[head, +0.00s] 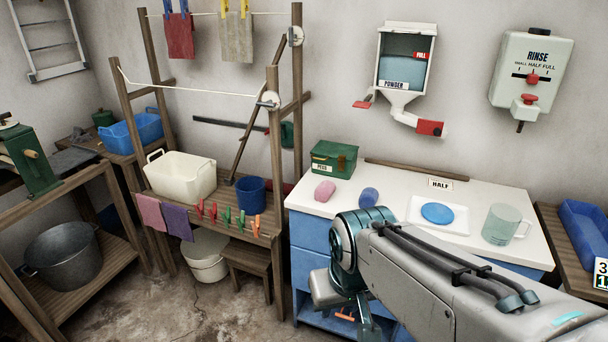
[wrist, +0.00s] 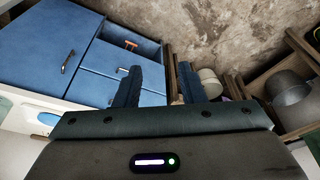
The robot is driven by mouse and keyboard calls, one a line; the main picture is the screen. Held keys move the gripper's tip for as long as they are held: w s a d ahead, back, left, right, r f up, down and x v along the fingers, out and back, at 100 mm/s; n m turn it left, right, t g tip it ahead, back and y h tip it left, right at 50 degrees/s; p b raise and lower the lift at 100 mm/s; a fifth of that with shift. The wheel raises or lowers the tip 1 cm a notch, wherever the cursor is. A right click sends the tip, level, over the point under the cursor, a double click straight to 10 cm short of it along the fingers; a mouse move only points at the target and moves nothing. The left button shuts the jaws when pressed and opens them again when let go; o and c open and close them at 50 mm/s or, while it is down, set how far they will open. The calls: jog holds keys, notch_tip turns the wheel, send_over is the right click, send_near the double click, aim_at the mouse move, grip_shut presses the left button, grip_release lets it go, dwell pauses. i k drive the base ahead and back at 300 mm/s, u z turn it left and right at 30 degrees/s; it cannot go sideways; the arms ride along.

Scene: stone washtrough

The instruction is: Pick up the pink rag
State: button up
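The pink rag (head: 151,212) hangs over the front edge of the wooden stand's shelf, at the left in the head view. A purple rag (head: 177,222) hangs right beside it on its right. I cannot make out the pink rag in the wrist view. My gripper (wrist: 159,86) is open, its two dark fingers apart with nothing held between them. It is low in front of the blue cabinet, well to the right of the rag. In the head view my arm hides most of it.
Coloured clothespins (head: 228,216) sit on the same edge, right of the rags. A cream tub (head: 180,177) and a blue bucket (head: 251,193) stand on the shelf. A white bucket (head: 205,258) and a stool (head: 249,262) stand below. The blue cabinet (wrist: 45,45) is close to my gripper.

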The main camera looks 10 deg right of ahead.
aim_at(326, 189)
jog(key=z, duration=0.05)
jog(key=i, duration=1.4)
